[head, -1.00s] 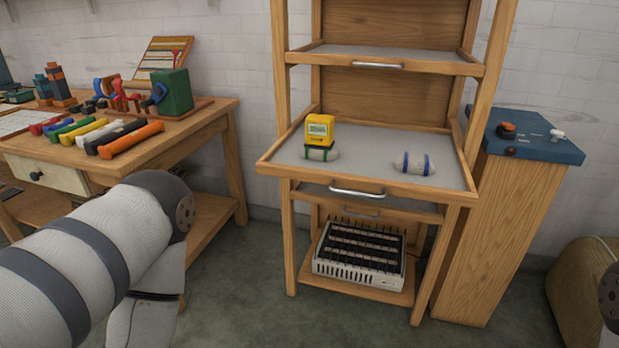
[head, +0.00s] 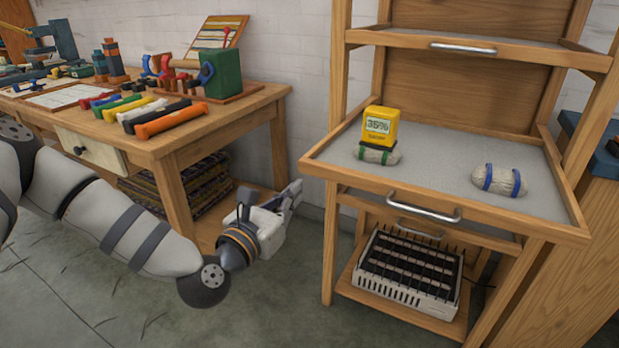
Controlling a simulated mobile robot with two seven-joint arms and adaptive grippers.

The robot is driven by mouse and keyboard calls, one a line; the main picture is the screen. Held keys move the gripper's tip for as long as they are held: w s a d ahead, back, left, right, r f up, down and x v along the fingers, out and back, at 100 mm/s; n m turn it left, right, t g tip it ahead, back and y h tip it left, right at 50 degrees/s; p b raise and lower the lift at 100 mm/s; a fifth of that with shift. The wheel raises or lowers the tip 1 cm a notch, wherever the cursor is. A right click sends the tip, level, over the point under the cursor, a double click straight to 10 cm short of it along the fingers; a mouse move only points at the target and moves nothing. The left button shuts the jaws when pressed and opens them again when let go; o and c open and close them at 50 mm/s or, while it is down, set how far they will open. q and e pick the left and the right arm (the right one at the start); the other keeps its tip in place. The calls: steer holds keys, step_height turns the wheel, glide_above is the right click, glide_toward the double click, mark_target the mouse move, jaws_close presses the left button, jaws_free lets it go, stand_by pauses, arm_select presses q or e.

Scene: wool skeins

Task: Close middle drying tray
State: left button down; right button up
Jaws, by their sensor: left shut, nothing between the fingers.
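The middle drying tray (head: 440,160) is a wooden-framed grey tray, pulled out from the rack toward me. Its metal bar handle (head: 424,207) is on the front edge. On it lie a pale skein with green bands (head: 376,155) under a yellow meter (head: 380,128) reading 35%, and a pale skein with blue bands (head: 499,180). My left gripper (head: 295,192) is shut and empty, left of the tray's front left corner and apart from it. My right gripper is not in view.
An upper tray (head: 480,50) and a lower tray (head: 430,228) sit in the rack. A heater (head: 408,272) stands on the bottom shelf. A workbench (head: 190,140) with coloured rolls and tools is left, close behind my left arm. The floor in front is clear.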

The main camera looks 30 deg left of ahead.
mark_target(316, 170)
arm_select(q)
steer(key=w, duration=0.7)
steer(key=shift+d, duration=0.1)
